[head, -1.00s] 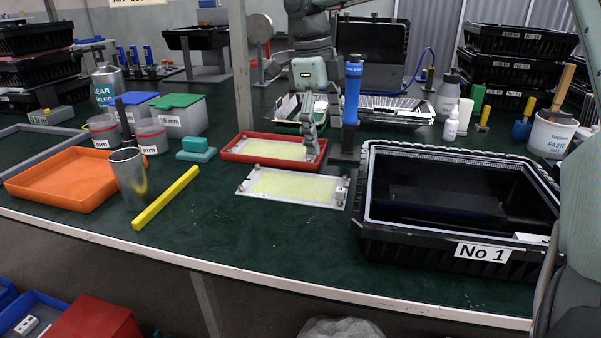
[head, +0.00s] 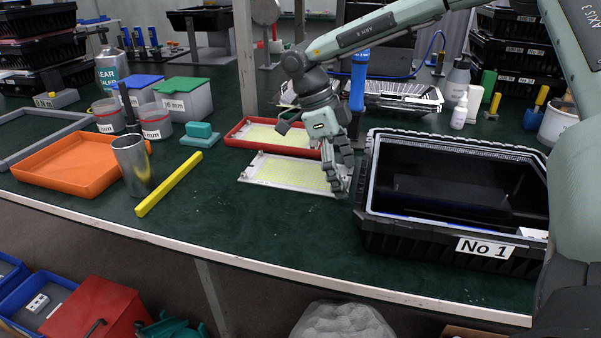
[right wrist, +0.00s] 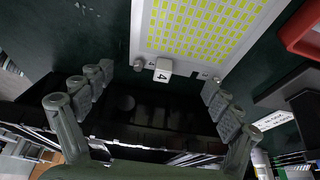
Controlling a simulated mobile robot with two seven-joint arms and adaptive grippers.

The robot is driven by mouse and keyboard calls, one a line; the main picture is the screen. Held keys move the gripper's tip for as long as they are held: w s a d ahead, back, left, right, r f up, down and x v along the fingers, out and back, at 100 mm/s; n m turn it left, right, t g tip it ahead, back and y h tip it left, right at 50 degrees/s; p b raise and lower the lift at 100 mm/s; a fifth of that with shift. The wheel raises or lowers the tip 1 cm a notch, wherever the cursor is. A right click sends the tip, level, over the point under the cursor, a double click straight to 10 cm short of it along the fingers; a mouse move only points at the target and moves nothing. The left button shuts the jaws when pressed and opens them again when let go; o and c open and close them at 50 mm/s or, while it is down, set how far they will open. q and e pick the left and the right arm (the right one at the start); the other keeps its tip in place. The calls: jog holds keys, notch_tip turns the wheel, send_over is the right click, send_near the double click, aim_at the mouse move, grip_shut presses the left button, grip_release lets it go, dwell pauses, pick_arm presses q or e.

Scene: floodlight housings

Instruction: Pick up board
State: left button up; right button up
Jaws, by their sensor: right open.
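A white board (head: 283,172) with rows of yellow LED patches lies flat on the green table, in front of the red tray. My right gripper (head: 343,190) is at the board's right end, fingers pointing down, and hides that end in the head view. In the right wrist view its fingers (right wrist: 160,80) are spread apart with nothing clamped between them. I cannot tell whether they touch the board. My left gripper is out of view.
A black housing (head: 375,225) labelled No 1 stands close to the right of my gripper. The red tray (head: 232,143) behind holds another yellow-patterned board. A blue upright tool (head: 358,80) stands behind. A yellow bar (head: 168,184) lies left; the table's front is clear.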

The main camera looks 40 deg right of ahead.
jog(key=c, duration=2.1)
jog(key=shift+r, duration=0.1)
jog(key=shift+w+r, duration=0.1)
jog(key=shift+r, duration=0.35)
jog(key=v, duration=0.3)
jog(key=shift+s+a+r+b, duration=0.25)
jog(key=shift+r+b, duration=0.1)
jog(key=shift+r, duration=0.1)
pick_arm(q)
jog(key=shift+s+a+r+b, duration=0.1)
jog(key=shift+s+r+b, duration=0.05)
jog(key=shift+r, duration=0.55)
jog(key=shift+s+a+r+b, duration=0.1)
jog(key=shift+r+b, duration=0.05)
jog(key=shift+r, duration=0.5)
pick_arm(e)
jog(key=shift+w+a+r, duration=0.6)
jog(key=shift+a+r, duration=0.45)
jog(key=shift+a, duration=0.55)
jog(key=shift+w+a+r, duration=0.6)
jog(key=shift+a+r, duration=0.45)
jog(key=shift+a, duration=0.6)
jog(key=shift+w+a+r, duration=0.6)
jog(key=shift+a+r, duration=0.45)
jog(key=shift+a, duration=0.55)
